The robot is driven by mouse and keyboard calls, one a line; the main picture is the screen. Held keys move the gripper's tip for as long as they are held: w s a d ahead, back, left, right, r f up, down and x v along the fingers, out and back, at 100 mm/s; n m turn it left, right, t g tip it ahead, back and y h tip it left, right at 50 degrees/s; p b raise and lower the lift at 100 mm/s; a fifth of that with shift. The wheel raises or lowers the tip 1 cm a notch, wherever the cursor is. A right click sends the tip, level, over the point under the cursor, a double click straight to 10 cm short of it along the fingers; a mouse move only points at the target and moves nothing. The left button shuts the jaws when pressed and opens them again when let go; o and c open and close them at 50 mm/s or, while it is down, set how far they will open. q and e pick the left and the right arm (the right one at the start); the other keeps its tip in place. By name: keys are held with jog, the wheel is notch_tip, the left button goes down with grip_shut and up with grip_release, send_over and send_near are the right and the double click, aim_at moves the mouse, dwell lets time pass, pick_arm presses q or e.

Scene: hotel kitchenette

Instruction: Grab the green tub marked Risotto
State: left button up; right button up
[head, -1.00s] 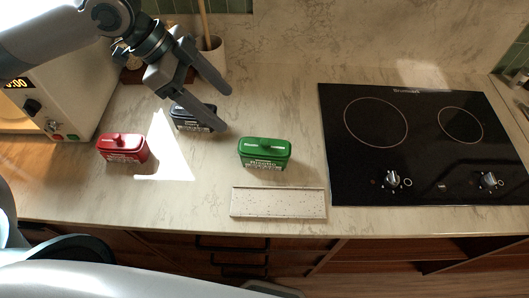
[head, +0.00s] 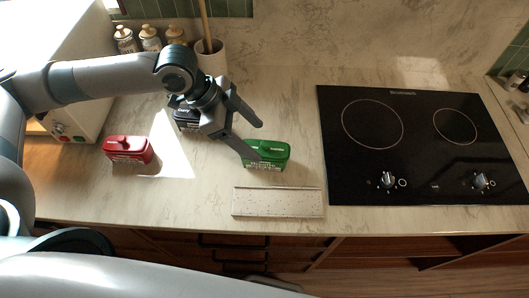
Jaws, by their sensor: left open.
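The green tub (head: 268,155) with a lid and white lettering stands on the marble counter, left of the cooktop. My left gripper (head: 257,141) is open and empty, its fingers above and just left of the tub. One finger overlaps the tub's left end in the picture; I cannot tell whether it touches. A red tub (head: 128,150) stands further left. A dark tub (head: 186,117) stands behind, partly hidden by my left gripper and wrist. My right gripper is not in view.
A speckled pale tray (head: 277,203) lies in front of the green tub near the counter's edge. A black cooktop (head: 420,150) is on the right. A utensil crock (head: 210,58) and several jars (head: 150,40) stand at the back. A white oven is at left.

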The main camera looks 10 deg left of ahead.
aim_at(262, 144)
pick_arm(q)
jog(key=shift+d+f+p, duration=0.3)
jog(key=shift+d+p, duration=0.05)
jog(key=shift+p, duration=0.15)
jog(key=p+x, duration=0.1)
jog(key=x, duration=0.2)
jog(key=shift+d+p, duration=0.1)
jog(key=shift+p, duration=0.2)
jog(key=shift+w+d+f, duration=0.1)
jog(key=shift+d+f, duration=0.15)
jog(key=shift+f, duration=0.3)
jog(key=c, duration=1.5)
